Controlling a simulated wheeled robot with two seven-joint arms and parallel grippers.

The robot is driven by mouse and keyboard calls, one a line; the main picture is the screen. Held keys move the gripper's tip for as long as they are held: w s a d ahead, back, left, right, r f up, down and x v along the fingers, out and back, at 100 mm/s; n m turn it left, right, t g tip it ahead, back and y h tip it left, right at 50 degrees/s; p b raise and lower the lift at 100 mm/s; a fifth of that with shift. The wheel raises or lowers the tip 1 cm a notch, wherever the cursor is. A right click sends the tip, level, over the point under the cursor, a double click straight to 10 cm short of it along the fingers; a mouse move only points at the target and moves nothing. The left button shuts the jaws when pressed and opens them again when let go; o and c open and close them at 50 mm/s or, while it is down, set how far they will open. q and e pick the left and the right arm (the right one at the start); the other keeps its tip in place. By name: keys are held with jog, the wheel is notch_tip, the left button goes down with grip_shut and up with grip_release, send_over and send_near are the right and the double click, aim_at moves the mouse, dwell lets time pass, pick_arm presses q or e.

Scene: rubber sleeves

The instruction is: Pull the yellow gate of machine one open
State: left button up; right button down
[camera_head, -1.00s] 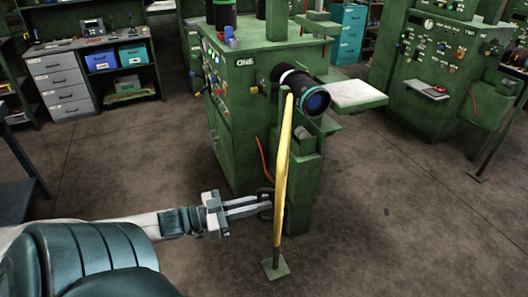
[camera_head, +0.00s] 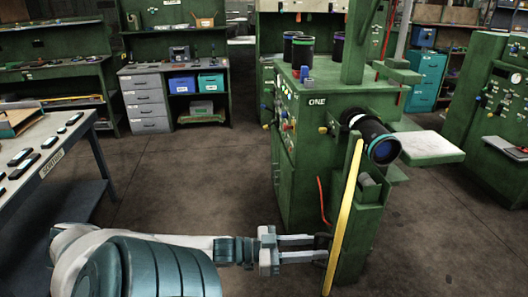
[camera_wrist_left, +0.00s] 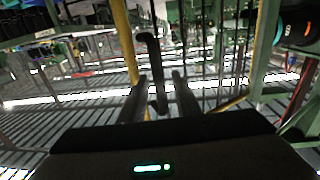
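The yellow gate (camera_head: 346,215) is a long upright bar, leaning a little in the head view, in front of green machine one (camera_head: 300,160), marked ONE. A dark handle (camera_head: 322,241) is by its lower part. My left gripper (camera_head: 322,248) reaches it from the left, with its two fingers apart. In the left wrist view the dark hooked handle (camera_wrist_left: 154,75) stands between the fingers of my left gripper (camera_wrist_left: 160,78). The fingers look apart around it; whether either touches it I cannot tell. A yellow bar (camera_wrist_left: 125,40) passes behind on the left. My right gripper is out of view.
A black cylinder (camera_head: 372,138) with a blue end sticks out of the machine above the gate. A blue-grey table (camera_head: 70,140) with dark parts stands at the left. Grey drawers (camera_head: 146,103) stand at the back. Open floor (camera_head: 200,185) lies between table and machine.

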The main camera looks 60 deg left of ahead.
pick_arm(q)
jog(key=v, duration=1.7)
dwell(0.5)
